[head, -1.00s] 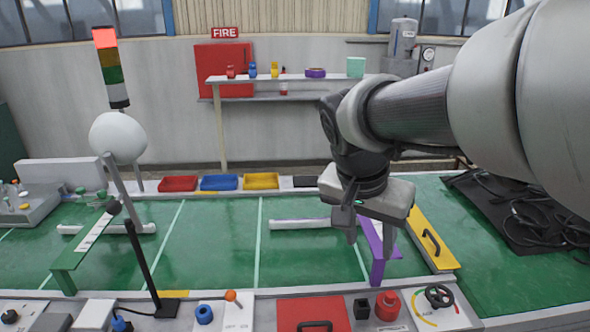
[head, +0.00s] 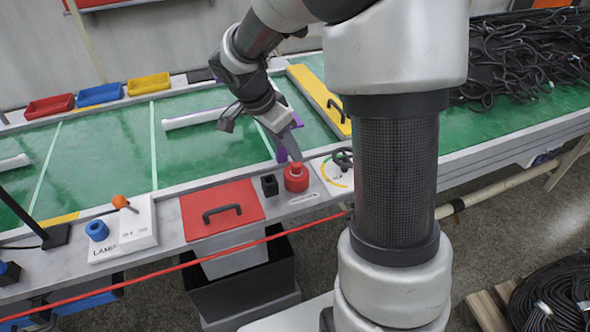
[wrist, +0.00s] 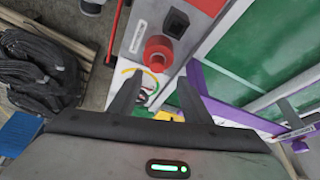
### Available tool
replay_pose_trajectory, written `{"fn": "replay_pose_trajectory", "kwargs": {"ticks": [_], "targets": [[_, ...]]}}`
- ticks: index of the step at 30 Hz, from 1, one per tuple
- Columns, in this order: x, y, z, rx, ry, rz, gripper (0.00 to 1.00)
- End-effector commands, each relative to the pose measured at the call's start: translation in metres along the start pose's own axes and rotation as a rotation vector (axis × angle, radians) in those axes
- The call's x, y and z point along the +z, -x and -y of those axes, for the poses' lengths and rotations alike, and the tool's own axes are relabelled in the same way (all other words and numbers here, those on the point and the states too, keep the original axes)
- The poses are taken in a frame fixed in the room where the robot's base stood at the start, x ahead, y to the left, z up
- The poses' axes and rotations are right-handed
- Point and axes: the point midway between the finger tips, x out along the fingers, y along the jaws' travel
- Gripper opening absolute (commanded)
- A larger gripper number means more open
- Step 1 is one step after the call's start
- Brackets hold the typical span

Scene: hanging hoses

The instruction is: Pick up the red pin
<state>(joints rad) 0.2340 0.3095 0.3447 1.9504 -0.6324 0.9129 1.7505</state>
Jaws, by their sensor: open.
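The red pin (head: 296,177), a squat red cylinder with a narrower top, stands on the grey front ledge in the head view. It also shows in the wrist view (wrist: 158,52), just beyond the fingertips. My gripper (head: 262,135) is above the table edge, tilted, with one finger near the pin's top. In the wrist view my gripper (wrist: 155,84) is open and empty, and the pin appears ahead of the gap between the fingers. Contact between finger and pin cannot be told.
A black square socket (head: 269,185) stands just left of the pin, with a red handled lid (head: 222,208) beyond it. A purple bracket (head: 281,150) and a yellow handled panel (head: 318,100) stand close behind.

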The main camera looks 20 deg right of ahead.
Motion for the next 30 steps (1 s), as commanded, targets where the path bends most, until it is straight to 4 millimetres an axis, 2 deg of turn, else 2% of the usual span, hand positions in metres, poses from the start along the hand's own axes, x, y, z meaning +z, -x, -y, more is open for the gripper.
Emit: {"fn": "replay_pose_trajectory", "kwargs": {"ticks": [1, 8, 16, 25, 26, 30], "targets": [[0.001, -0.007, 0.000, 0.001, 0.000, 0.002, 0.44], [0.001, -0.023, -0.002, 0.002, -0.001, 0.001, 0.44], [0.004, -0.061, -0.007, 0.002, 0.000, 0.003, 0.44], [0.003, -0.065, -0.006, -0.001, 0.001, 0.001, 0.44], [0.003, -0.065, -0.006, -0.001, 0.001, 0.001, 0.43], [0.003, -0.065, -0.006, -0.001, 0.001, 0.001, 0.19]]}}
